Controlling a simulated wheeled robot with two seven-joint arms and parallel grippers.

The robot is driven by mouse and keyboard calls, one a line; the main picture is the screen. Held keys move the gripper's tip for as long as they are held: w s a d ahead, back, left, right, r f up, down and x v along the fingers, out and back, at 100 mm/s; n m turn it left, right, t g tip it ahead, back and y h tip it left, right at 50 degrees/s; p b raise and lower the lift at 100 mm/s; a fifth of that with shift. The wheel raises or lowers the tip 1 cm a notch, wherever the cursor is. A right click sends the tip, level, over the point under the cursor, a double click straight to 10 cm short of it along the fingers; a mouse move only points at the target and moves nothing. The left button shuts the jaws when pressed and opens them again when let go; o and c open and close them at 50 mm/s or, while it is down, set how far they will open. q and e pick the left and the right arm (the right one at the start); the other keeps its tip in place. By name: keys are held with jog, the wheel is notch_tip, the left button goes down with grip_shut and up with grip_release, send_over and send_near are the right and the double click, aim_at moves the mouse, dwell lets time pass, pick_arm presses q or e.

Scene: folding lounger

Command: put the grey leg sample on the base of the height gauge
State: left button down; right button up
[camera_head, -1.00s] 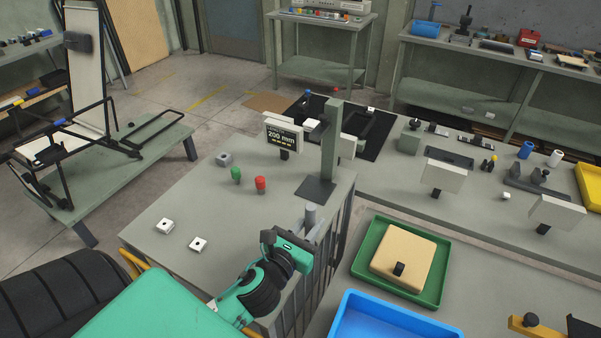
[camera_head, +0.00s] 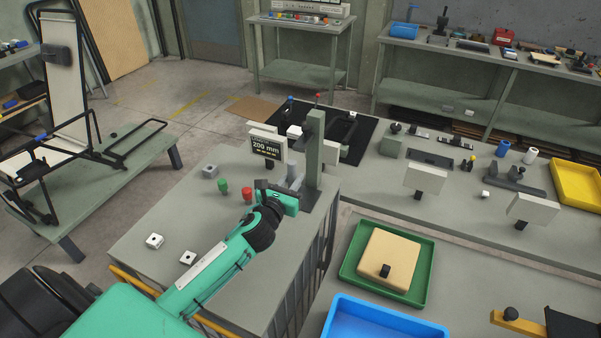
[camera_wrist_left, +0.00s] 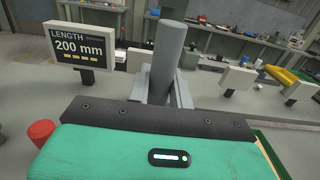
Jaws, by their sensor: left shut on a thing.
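The height gauge has a grey-green upright column (camera_head: 314,150) on a dark base plate (camera_head: 324,196), with a display reading 200 mm (camera_head: 266,147). The display also shows in the left wrist view (camera_wrist_left: 84,46). My left gripper (camera_head: 292,190) is at the column's near left side, shut on the grey leg sample (camera_head: 295,173). In the left wrist view the sample (camera_wrist_left: 167,60) stands roughly upright between the fingers. The gripper hides its lower end, so I cannot tell if it touches the base. My right gripper is not in view.
A green knob (camera_head: 222,186), a red knob (camera_head: 246,193) and a grey block (camera_head: 210,171) stand left of the gauge. Two small white blocks (camera_head: 155,240) (camera_head: 188,258) lie on the bench's near left part. A green tray (camera_head: 350,270) and blue bin (camera_head: 340,315) are to the right.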

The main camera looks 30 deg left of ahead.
pick_arm(q)
jog(key=shift+w+a+f+p, duration=0.1)
jog(key=shift+w+f+p, duration=0.2)
jog(key=shift+w+f, duration=0.45)
jog(key=shift+w+d+f+p, duration=0.1)
jog(key=shift+w+f+p, duration=0.25)
jog(key=shift+w, duration=0.75)
jog(key=shift+w+a+f+p, duration=0.1)
jog(key=shift+w+f+p, duration=0.15)
jog(key=shift+w+f, duration=0.5)
jog(key=shift+w, duration=0.2)
jog(key=shift+a, duration=0.1)
jog(key=shift+f, duration=0.1)
jog(key=c, duration=1.3)
grip_release()
jog(key=shift+o, duration=0.2)
